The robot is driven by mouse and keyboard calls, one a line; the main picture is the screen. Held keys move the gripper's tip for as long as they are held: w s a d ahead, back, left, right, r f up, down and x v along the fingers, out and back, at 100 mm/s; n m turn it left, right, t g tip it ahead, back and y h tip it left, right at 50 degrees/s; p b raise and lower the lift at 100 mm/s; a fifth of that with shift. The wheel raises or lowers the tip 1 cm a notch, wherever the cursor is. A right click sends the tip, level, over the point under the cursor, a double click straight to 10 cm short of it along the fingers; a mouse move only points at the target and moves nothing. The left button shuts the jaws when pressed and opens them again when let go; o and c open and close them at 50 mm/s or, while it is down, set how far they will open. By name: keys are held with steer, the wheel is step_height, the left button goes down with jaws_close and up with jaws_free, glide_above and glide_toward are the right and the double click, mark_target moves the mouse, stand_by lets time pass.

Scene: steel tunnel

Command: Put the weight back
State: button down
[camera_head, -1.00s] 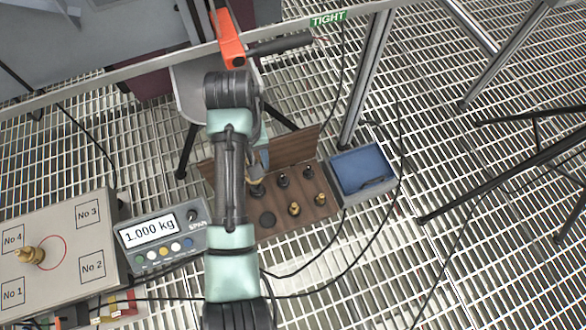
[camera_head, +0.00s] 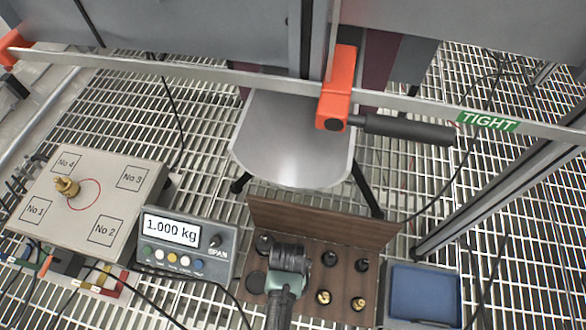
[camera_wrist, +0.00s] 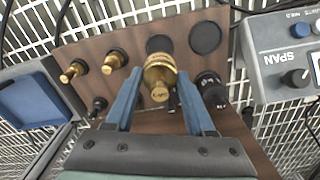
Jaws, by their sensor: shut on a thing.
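In the wrist view, my gripper (camera_wrist: 158,82) is shut on a brass weight (camera_wrist: 159,72), its two blue fingers on either side. The weight is over the wooden weight box (camera_wrist: 140,35), in front of a dark round recess; I cannot tell whether it touches the bottom. Beside it is an empty round recess (camera_wrist: 205,38), also in the head view (camera_head: 256,283). In the head view, the arm hides the gripper and held weight. Another brass weight (camera_head: 66,187) stands on the scale plate (camera_head: 150,165), by the red circle; the scale display (camera_head: 171,230) reads 1.000 kg.
Other weights stand in the box: two brass ones (camera_head: 323,297) (camera_head: 358,304) and several black ones (camera_head: 362,265). The box's open lid (camera_head: 320,222) stands behind them. A blue tray (camera_head: 425,292) is at right. A metal seat (camera_head: 295,140) and a rail with an orange clamp (camera_head: 337,90) are beyond.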

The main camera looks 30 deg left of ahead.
step_height(320, 180, down, 9)
steer(key=b, duration=0.6)
steer(key=shift+f, duration=0.1)
steer(key=shift+f+b, duration=0.1)
steer(key=shift+b, duration=0.2)
steer(key=shift+c, duration=1.3)
jaws_free()
step_height(320, 180, up, 12)
steer(key=p, duration=0.8)
